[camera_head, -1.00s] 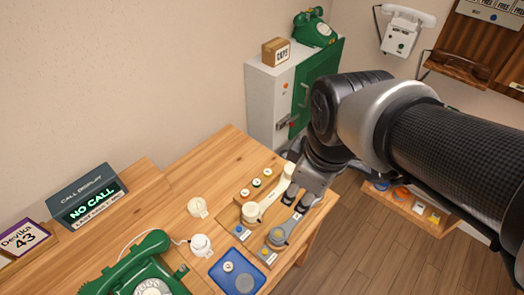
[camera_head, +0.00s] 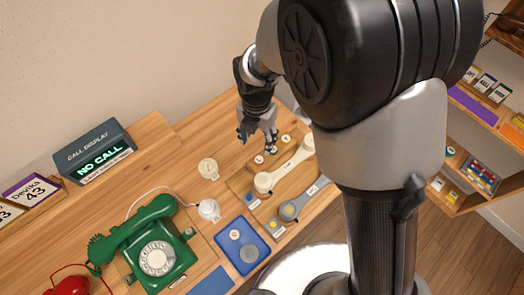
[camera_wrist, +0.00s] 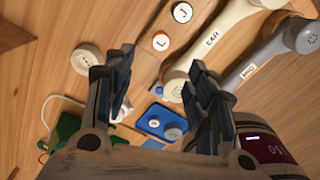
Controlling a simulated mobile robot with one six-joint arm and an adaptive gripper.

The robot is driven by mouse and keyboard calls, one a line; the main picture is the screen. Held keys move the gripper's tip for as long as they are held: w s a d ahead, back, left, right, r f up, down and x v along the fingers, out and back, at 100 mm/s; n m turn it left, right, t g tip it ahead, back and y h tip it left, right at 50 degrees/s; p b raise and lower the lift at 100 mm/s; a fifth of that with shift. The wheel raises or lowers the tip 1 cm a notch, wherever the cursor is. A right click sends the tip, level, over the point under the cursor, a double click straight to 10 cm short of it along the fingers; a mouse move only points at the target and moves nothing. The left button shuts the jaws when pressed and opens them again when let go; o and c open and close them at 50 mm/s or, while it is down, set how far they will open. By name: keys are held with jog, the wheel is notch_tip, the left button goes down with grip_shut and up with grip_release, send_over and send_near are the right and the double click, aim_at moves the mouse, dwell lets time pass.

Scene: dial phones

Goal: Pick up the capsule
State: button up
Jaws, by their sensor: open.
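My gripper (camera_head: 257,140) is open and empty above the back of the wooden table (camera_head: 165,150); its two fingers are apart in the wrist view (camera_wrist: 160,75). Several small round parts could be the capsule; I cannot tell which. A blue tray (camera_head: 258,257) holds a pale disc (camera_head: 235,234) and a grey disc (camera_head: 249,254); they also show in the wrist view as a pale disc (camera_wrist: 155,123) and a grey disc (camera_wrist: 173,133). Small labelled discs, L (camera_wrist: 161,41) and J (camera_wrist: 182,12), sit near the cream handset (camera_wrist: 208,50) marked EAR.
A grey handset (camera_head: 305,200) marked MIC lies beside the cream one. A cream round part (camera_head: 208,168) and a white one (camera_head: 208,209) stand left of them. A green dial phone (camera_head: 158,250) and call display (camera_head: 93,153) are farther left. Shelves (camera_head: 485,110) stand right.

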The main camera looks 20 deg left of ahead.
aim_at(259, 159)
notch_tip(259, 159, down, 12)
jog(key=b, duration=0.4)
jog(key=shift+w+f, duration=0.15)
jog(key=shift+c, duration=0.2)
jog(key=c, duration=1)
jog(key=shift+r, duration=0.2)
